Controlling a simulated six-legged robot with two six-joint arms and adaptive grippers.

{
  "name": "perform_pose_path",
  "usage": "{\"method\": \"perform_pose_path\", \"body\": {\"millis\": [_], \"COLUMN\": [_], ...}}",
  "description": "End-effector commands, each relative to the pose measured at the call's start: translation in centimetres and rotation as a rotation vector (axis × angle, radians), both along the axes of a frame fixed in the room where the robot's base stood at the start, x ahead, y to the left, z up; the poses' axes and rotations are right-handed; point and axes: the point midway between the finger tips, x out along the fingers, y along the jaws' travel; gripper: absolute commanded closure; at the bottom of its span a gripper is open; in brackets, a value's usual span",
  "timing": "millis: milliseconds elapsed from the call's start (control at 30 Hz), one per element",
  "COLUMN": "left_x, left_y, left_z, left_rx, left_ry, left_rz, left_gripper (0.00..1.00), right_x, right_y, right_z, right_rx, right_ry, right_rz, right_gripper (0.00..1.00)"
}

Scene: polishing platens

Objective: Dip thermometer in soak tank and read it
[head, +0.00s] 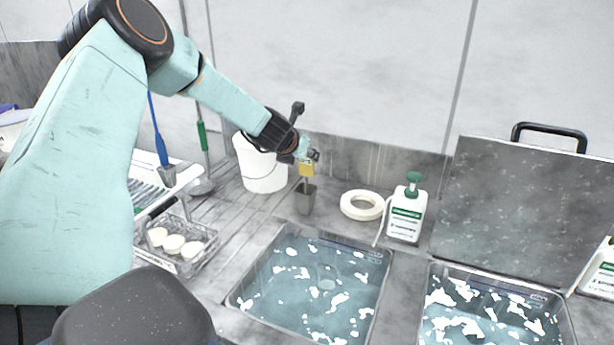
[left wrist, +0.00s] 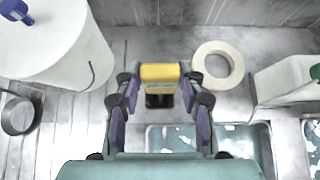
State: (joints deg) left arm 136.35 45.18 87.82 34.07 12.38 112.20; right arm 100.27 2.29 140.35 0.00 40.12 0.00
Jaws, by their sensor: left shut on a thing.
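The thermometer (head: 306,170) has a yellow body with a thin dark stem below it. It is upright over a small grey cup (head: 305,201) on the drainboard, and the stem's lower end seems to be at or inside the cup's mouth. My left gripper (head: 309,157) is shut on the yellow body; the left wrist view shows the thermometer (left wrist: 160,74) between its fingers. Two sunken tanks of water with white foam are in the counter, a left tank (head: 232,302) and a right tank (head: 566,318); no label tells which is the soak tank. My right gripper is out of view.
A white bucket (head: 262,170) stands behind and left of the cup. A white tape ring (head: 352,213) and a white bottle with a green pump (head: 406,218) stand behind the left tank. A raised lid (head: 515,205) backs the right tank. A wire basket (head: 200,262) sits left.

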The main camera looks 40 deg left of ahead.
Motion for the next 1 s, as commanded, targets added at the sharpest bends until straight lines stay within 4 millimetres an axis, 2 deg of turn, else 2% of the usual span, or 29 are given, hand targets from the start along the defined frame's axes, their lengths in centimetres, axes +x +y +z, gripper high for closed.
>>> {"method": "perform_pose_path", "body": {"millis": [100, 1000], "left_x": [0.0, 0.0], "left_y": [0.0, 0.0], "left_z": [0.0, 4.4], "left_rx": [-0.001, -0.001], "left_ry": [0.0, 0.0], "left_rz": [0.001, 0.001], "left_gripper": [0.84, 0.84], "right_x": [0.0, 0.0], "right_y": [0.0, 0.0], "right_z": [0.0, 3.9], "right_rx": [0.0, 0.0], "right_ry": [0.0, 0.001], "right_rz": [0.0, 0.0], "right_gripper": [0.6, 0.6]}}
